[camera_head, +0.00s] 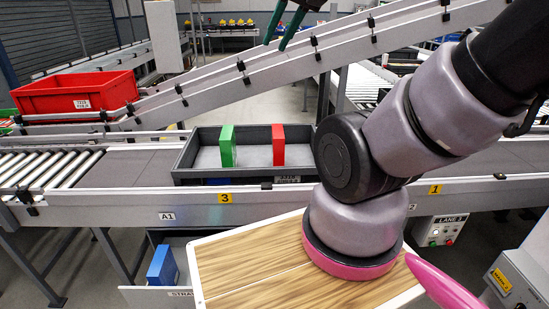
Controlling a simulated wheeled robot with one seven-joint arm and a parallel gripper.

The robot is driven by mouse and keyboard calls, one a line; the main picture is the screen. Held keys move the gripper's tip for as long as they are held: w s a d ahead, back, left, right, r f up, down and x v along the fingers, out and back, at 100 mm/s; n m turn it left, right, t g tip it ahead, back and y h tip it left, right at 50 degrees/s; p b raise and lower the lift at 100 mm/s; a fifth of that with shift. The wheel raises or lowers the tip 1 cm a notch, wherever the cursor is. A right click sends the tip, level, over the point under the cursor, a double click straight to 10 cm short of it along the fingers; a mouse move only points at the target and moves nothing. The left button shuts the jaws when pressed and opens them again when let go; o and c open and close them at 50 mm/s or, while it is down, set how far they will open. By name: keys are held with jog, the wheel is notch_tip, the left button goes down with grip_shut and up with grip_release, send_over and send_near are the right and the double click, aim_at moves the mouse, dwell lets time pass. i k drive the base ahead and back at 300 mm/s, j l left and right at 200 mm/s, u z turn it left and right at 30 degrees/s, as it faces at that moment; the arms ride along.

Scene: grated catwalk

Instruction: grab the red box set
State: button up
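A red upright box (278,145) stands in a dark grey tray (190,153) on the conveyor, right of a green upright box (227,146). The red box's right side is close to my arm in the picture but shows clear of it. My gripper (281,30) shows at the top edge as two dark green fingers, spread apart with nothing between them. It appears above and behind the tray in the picture, away from the red box. The upper part of the gripper is cut off by the frame.
A larger red crate (75,93) sits at the left on the conveyor behind. A sloping conveyor (250,70) runs behind the tray. A blue box (163,266) stands low at the left. Bare belt (125,168) lies left of the tray.

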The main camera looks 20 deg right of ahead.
aim_at(278, 136)
jog(key=j+z, duration=0.35)
jog(key=j, duration=0.3)
jog(key=k+j+z, duration=0.15)
jog(key=j+z, duration=0.15)
jog(key=j, duration=0.35)
